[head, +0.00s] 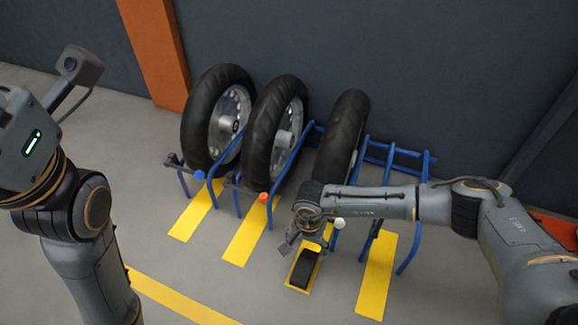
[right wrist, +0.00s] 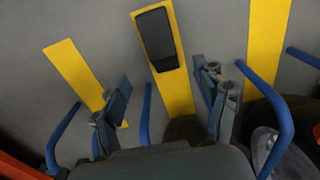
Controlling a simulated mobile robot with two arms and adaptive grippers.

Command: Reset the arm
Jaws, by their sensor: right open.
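My right arm reaches in from the right in the head view. Its gripper (head: 304,246) points down above the floor, in front of the third wheel. In the right wrist view the two fingers of the right gripper (right wrist: 164,98) stand wide apart with nothing between them. A black block (head: 304,268) lies on a yellow floor strip just beyond the fingers; it also shows in the right wrist view (right wrist: 157,40). My left arm stands at the left of the head view, and its gripper fingers are out of the picture.
A blue rack (head: 428,160) holds three wheels: left (head: 202,120), middle (head: 263,130) and right (head: 342,130). Its rightmost bay is empty. Yellow strips (head: 377,272) mark the grey floor. An orange post (head: 155,50) and dark wall stand behind.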

